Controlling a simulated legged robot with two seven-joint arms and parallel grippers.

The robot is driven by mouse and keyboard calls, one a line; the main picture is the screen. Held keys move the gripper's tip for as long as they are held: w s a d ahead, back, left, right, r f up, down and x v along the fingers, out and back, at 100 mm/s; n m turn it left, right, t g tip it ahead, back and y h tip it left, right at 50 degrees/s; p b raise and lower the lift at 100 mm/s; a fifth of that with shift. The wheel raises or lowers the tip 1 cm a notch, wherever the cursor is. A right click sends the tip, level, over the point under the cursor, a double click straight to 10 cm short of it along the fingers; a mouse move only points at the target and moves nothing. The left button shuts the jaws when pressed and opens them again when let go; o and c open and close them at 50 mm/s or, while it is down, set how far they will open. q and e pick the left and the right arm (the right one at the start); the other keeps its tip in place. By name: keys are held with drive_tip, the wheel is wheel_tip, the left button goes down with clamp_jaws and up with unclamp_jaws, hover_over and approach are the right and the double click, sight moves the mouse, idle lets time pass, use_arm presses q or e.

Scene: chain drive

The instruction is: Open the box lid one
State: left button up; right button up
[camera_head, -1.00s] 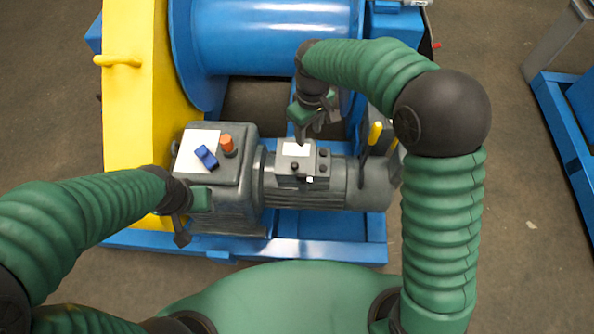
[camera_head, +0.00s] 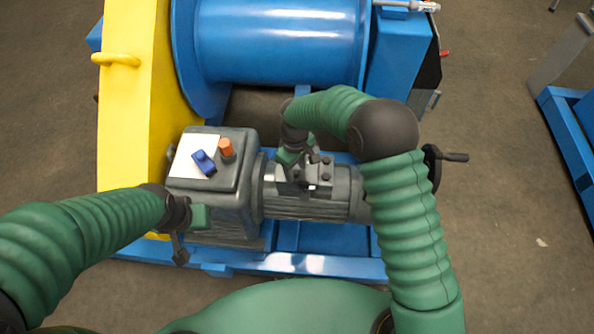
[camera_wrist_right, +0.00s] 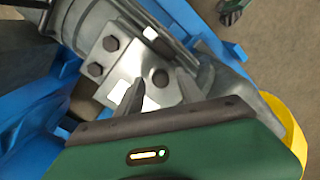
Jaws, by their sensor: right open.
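The grey motor (camera_head: 335,205) carries a small box whose lid (camera_head: 290,187) has dark bolts and shows partly behind my right gripper. In the right wrist view the pale lid (camera_wrist_right: 127,68) with several dark bolts lies just beyond the fingertips. My right gripper (camera_head: 308,165) is over the back of the lid. In the wrist view its two fingers (camera_wrist_right: 160,92) are apart with nothing clearly held between them; I cannot tell whether they touch the lid. My left gripper (camera_head: 188,232) is at the front left of the grey gearbox; its finger gap is unclear.
The grey gearbox (camera_head: 232,185) has a white plate, a blue switch (camera_head: 203,161) and an orange knob (camera_head: 226,148) on top. A yellow guard (camera_head: 125,120) stands left and a blue drum (camera_head: 280,45) behind. A dark crank handle (camera_head: 452,157) sticks out right.

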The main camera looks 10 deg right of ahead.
drive_tip(key=shift+a+f, duration=0.25)
drive_tip(key=shift+a, duration=0.35)
drive_tip(key=shift+d, duration=0.4)
drive_tip(key=shift+c, duration=0.2)
drive_tip(key=shift+d, duration=0.45)
drive_tip(key=c, duration=0.5)
drive_tip(key=shift+a, duration=0.2)
clamp_jaws()
drive_tip(key=shift+a, duration=0.3)
drive_tip(key=shift+w+d+r, duration=0.1)
drive_tip(key=shift+w+d, duration=0.05)
drive_tip(key=shift+d, duration=0.05)
drive_tip(key=shift+a+r, duration=0.1)
